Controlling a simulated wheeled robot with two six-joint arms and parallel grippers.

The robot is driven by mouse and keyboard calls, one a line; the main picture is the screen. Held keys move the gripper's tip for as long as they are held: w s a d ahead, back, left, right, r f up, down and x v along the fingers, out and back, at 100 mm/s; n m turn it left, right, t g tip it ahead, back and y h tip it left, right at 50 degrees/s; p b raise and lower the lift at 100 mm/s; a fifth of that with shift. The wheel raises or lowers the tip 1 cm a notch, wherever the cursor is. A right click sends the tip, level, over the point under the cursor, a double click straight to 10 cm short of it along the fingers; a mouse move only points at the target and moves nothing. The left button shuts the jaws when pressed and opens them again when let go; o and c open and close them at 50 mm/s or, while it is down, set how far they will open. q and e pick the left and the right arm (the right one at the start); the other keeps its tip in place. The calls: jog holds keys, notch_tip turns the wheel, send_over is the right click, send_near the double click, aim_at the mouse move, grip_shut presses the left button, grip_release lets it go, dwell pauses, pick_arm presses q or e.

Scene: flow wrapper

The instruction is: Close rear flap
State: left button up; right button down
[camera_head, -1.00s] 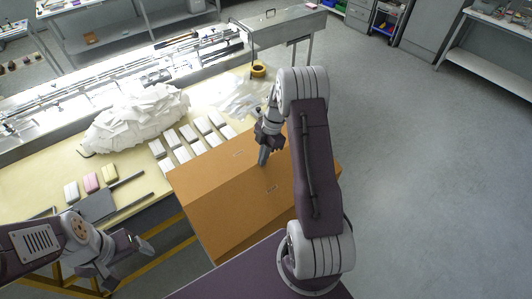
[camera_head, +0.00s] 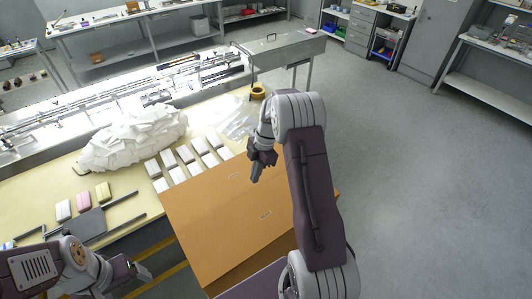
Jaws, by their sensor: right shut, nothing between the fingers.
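A brown cardboard box (camera_head: 215,225) stands against the front of the table at lower centre. Its upper brown panels show, with small pale marks on them. I cannot tell clearly where each flap's edge lies. My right gripper (camera_head: 256,174) is shut and empty, its fingers pointing down over the box's far part. I cannot tell whether it touches the cardboard. My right forearm hides the right side of the box. My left gripper (camera_head: 141,274) is at the lower left, beside the box and apart from it. Its fingers are too small to read.
Several white packs (camera_head: 188,160) lie in rows on the table just behind the box. The floor (camera_head: 410,170) at right is clear.

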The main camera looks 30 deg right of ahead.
notch_tip(320, 180, up, 4)
jog(key=d+b, duration=0.1)
jog(key=d, duration=0.2)
notch_tip(320, 180, up, 3)
jog(key=t+h, duration=0.1)
jog(key=h, duration=0.2)
send_over(253, 197)
jog(key=s, duration=0.2)
jog(key=shift+n, duration=0.3)
jog(key=f+p, duration=0.1)
jog(key=f, duration=0.3)
jog(key=w+f+p, duration=0.1)
jog(key=f, duration=0.4)
jog(key=w+f+p, duration=0.1)
jog(key=f+p, duration=0.1)
jog(key=f, duration=0.2)
jog(key=shift+d+f, duration=0.1)
jog(key=shift+f, duration=0.1)
pick_arm(q)
jog(key=shift+r, duration=0.95)
pick_arm(e)
jog(key=shift+f, duration=0.1)
